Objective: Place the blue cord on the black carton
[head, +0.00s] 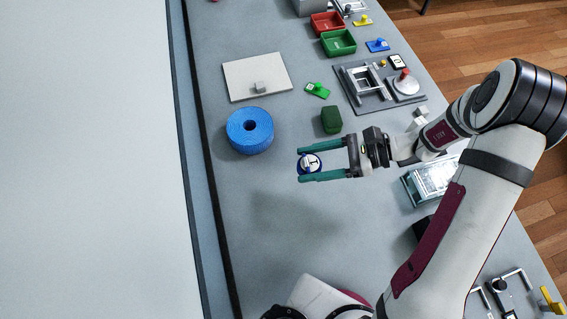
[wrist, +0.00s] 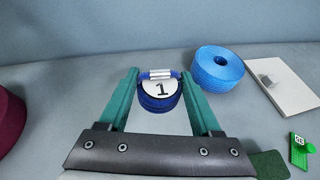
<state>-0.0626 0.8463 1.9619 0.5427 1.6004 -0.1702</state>
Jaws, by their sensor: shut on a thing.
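The blue cord, a dark blue coil with a round white tag marked 1, is between my gripper's teal fingers (head: 302,162) in the head view. In the wrist view the cord (wrist: 158,100) shows a silvery clasp on top, with a finger on each side. My gripper (wrist: 160,78) is shut on it and points left in the head view. A shadow on the bench below suggests it is held above the surface. A black box-like shape (head: 424,229) at the bench's right side may be the black carton; my arm hides much of it.
A bright blue strap roll (head: 250,130) lies just left of my gripper. Beyond it are a grey plate (head: 257,76), a dark green block (head: 331,120) and a metal fixture (head: 380,85). A wall runs along the left. The bench's lower middle is clear.

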